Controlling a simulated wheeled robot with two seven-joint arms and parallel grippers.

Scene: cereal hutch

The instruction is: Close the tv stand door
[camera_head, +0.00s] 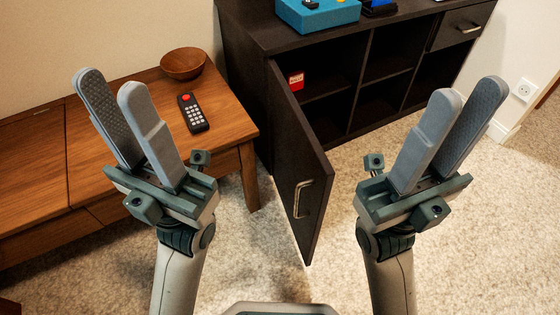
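The dark tv stand (332,33) stands at the back, from centre to right. Its door (302,160) is hinged on the left side and swung wide open toward me, with a metal handle (301,199) near its lower free edge. My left gripper (106,88) is raised left of the door, in front of the wooden table. My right gripper (472,98) is raised right of the door, in front of the stand's open shelves. Both grippers have their fingers apart with nothing between them. Neither touches the door.
A wooden table (225,108) stands left of the stand, with a wooden bowl (183,64) and a remote (193,112) on it. A blue box (316,14) sits on the stand's top. A small red item (295,81) is inside. Carpet (335,240) around the door is clear.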

